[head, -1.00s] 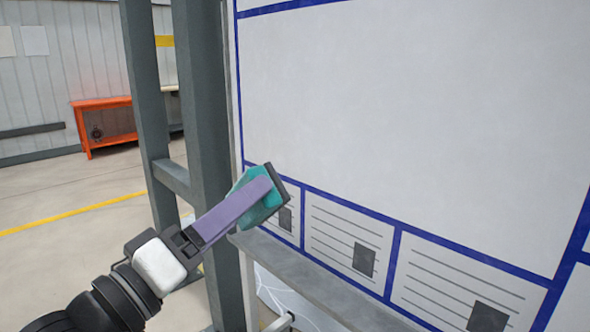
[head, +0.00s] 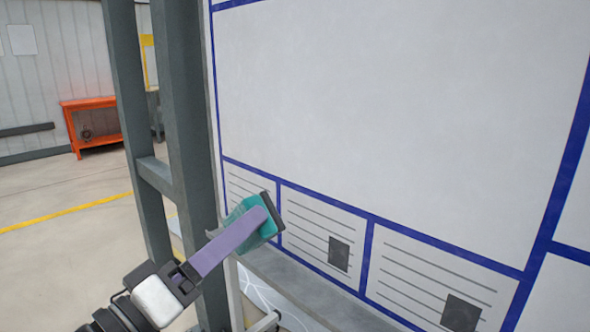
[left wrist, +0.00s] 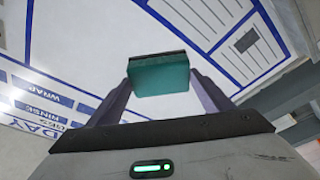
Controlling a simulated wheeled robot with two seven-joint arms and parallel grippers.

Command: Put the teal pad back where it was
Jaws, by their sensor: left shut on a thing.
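The teal pad (head: 262,228) has a dark face on its far side and is held in my left gripper (head: 256,216). The purple fingers are shut on it. The pad is tilted, with its dark side toward the whiteboard (head: 390,110). In the head view it is near the board's lower left, above the left end of the grey ledge (head: 300,290). I cannot tell whether it touches the board. In the left wrist view the pad (left wrist: 158,78) sits between both fingers, with the board behind it. My right gripper is not in view.
Grey steel posts (head: 190,150) stand just left of the board, close to my left arm. An orange workbench (head: 92,122) stands far back by the wall. The floor at left is open, with a yellow line (head: 70,211).

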